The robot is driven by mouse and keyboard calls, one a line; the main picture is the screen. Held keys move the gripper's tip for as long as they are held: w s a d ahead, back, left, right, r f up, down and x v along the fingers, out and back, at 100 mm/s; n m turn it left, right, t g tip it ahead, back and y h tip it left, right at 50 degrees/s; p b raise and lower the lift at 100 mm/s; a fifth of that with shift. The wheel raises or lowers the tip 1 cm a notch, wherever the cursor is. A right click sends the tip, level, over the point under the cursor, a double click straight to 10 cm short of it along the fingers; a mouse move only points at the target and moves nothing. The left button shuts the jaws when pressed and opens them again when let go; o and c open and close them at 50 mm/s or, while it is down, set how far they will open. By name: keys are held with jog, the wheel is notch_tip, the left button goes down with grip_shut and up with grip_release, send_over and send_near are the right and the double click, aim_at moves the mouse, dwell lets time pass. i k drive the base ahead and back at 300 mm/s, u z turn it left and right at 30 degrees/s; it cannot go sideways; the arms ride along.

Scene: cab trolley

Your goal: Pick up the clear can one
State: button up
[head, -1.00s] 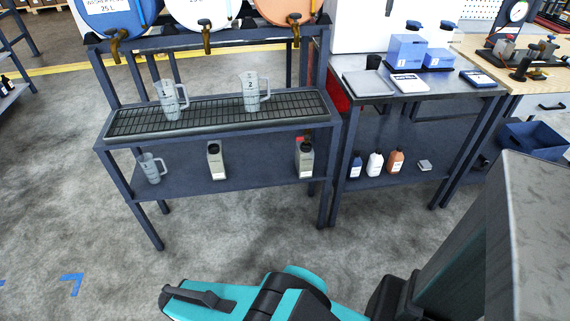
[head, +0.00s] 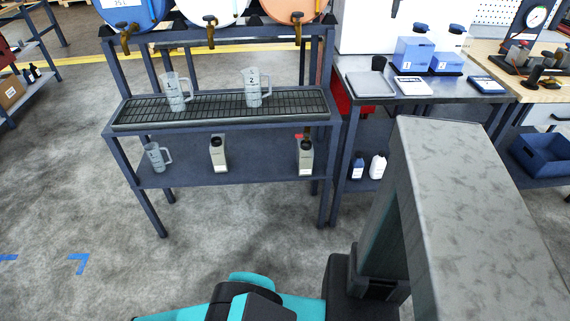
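A clear jug marked 1 (head: 173,92) stands upright on the left part of the black grate (head: 215,107) of the dark blue rack. Its handle faces right. A second clear jug, marked 2 (head: 252,88), stands on the same grate to its right. A third clear jug (head: 154,157) stands on the lower shelf at the left; I cannot read a mark on it. My gripper is not in view; only teal and black links of my arm show at the bottom edge, well in front of the rack.
Barrels with brass taps, the blue one (head: 132,8) at the left, hang above the grate. A steel table (head: 385,110) with blue boxes (head: 414,55) stands right. Floor before the rack is clear.

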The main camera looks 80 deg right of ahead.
aim_at(305, 151)
jog(key=u, duration=0.2)
jog(key=i, duration=1.1)
jog(key=u, duration=1.05)
jog(key=k, duration=0.1)
jog(key=z, duration=2.85)
